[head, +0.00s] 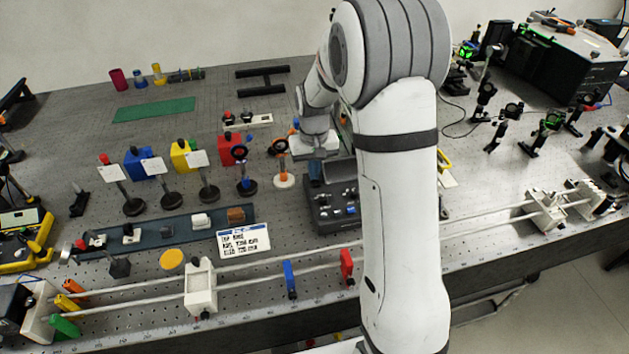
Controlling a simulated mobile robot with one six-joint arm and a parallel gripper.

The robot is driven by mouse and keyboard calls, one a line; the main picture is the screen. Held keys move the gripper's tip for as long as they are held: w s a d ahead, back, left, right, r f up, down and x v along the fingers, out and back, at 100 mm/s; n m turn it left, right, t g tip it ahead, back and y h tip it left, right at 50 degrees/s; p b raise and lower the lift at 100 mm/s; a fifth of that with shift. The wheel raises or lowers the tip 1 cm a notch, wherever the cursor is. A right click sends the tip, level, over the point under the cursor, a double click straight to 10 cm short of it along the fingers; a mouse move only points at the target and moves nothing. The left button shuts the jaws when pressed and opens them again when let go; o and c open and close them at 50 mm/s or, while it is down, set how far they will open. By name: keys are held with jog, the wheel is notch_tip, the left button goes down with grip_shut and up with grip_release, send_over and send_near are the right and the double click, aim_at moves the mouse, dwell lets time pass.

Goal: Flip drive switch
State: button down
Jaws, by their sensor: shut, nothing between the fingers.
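I cannot make out the drive switch for certain in the head view. A dark grey control box (335,205) with small knobs on its face stands near the middle of the bench, partly behind my arm. My gripper (316,142) is at the end of my arm, pointing down beyond this box, near the blue and orange parts. It is small in the picture and its fingertips are not clearly seen. It is shut, and no held object shows. Whether it touches anything cannot be told.
Long rails with a white carriage (201,288) and blue (290,279) and red (346,266) clamps run along the front edge. Posts with white cards stand left of my gripper. A green mat (154,109) lies at the back left. Optics mounts crowd the right.

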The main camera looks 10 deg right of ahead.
jog(key=shift+r+p, duration=1.9)
jog(key=shift+r, duration=1.5)
jog(key=s+r+t, duration=0.2)
jog(key=s+r, duration=0.7)
jog(key=s, duration=0.2)
jog(key=s+r+t+b, duration=0.1)
jog(key=s, duration=1.4)
jog(key=shift+s+a+r, duration=0.15)
jog(key=shift+s+r, duration=0.05)
jog(key=shift+r, duration=0.2)
